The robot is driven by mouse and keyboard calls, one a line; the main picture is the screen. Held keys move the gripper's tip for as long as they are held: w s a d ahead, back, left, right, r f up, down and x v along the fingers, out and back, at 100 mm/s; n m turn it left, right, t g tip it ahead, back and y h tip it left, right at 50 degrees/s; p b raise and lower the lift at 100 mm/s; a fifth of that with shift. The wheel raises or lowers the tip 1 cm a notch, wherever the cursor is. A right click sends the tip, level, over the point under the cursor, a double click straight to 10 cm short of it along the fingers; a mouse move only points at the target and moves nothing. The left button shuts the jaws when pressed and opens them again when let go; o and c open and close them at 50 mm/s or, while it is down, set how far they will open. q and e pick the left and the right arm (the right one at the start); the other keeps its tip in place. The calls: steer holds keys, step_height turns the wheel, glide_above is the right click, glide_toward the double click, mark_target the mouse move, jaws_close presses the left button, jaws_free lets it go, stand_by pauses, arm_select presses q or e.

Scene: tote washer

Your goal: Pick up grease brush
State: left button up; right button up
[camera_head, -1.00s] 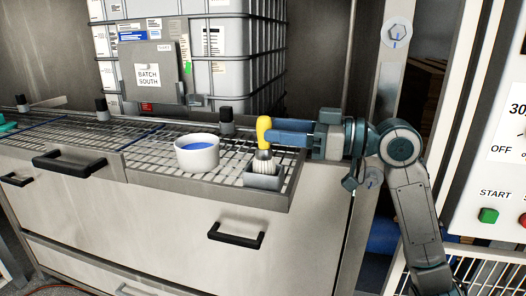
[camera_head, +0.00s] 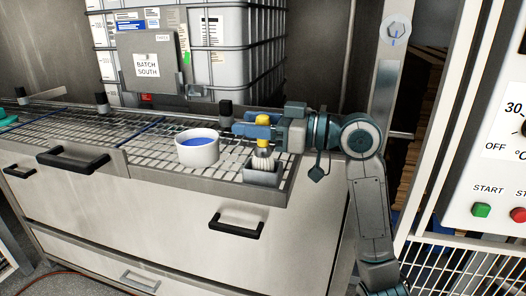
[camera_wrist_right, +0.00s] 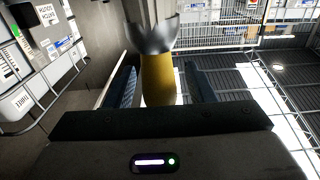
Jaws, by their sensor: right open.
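The grease brush (camera_head: 263,148) stands upright, bristles down, in a small grey holder (camera_head: 262,178) at the right front corner of the grated counter. It has a yellow handle and pale bristles. My right gripper (camera_head: 250,126) is at the handle's height, coming from the right, with its blue fingers around the handle. In the right wrist view the yellow handle (camera_wrist_right: 158,80) stands between the two open fingers, with dark space showing on its right side. The handle's middle is partly hidden by the fingers in the head view. My left gripper is not in view.
A white bowl with blue contents (camera_head: 197,149) stands just left of the holder. Black knobs (camera_head: 225,109) line the rail behind the grate. A caged tank (camera_head: 240,50) stands behind. A control panel with a green start button (camera_head: 481,210) is at the right.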

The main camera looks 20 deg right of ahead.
jaws_close()
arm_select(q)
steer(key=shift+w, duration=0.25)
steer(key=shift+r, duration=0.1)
